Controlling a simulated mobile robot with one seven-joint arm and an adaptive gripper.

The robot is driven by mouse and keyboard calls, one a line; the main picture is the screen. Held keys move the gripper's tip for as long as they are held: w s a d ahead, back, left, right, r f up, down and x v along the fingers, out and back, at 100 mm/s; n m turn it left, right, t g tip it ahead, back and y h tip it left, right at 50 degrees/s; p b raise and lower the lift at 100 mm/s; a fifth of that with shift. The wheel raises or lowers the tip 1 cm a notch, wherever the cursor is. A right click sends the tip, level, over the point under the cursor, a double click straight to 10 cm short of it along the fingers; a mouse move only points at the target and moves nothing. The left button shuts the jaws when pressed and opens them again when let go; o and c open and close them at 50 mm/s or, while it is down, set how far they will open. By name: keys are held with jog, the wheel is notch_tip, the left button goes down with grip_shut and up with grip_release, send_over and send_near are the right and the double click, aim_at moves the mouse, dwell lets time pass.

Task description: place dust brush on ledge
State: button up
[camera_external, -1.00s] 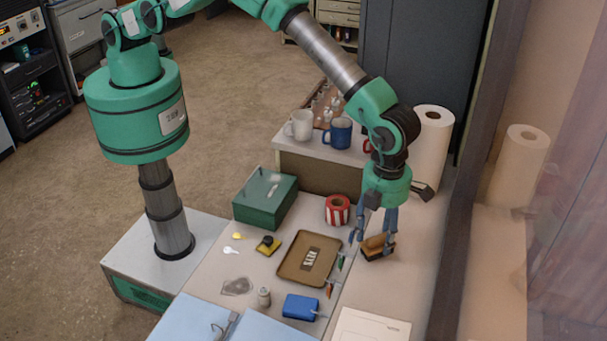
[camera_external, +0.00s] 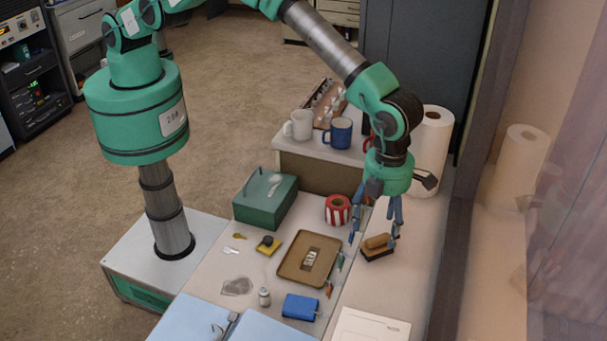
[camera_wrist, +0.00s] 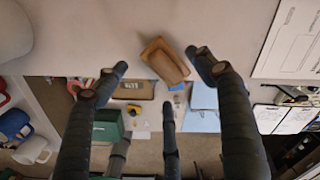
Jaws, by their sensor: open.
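The dust brush (camera_external: 377,248), with a tan wooden top and dark bristles, rests on the pale ledge (camera_external: 388,285) along the right side of the desk. It lies bristles down, its handle side up. My gripper (camera_external: 376,236) is open and empty just above the brush, its fingers spread to either side of it. In the wrist view the brush (camera_wrist: 165,61) shows near the ledge's edge, between and slightly beyond the fingertips (camera_wrist: 158,68). Contact between fingers and brush cannot be told.
A brown tray (camera_external: 285,274) lies left of the brush. Nearby are a red-striped tape roll (camera_external: 337,210), a blue box (camera_external: 300,307), a green box (camera_external: 250,207) and a white document (camera_external: 370,327). Mugs (camera_external: 339,132) and a paper towel roll (camera_external: 432,150) stand behind.

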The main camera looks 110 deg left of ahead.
notch_tip(320, 180, up, 9)
jog(key=b, duration=0.1)
dwell(0.3)
dwell(0.4)
jog(key=shift+r, duration=0.1)
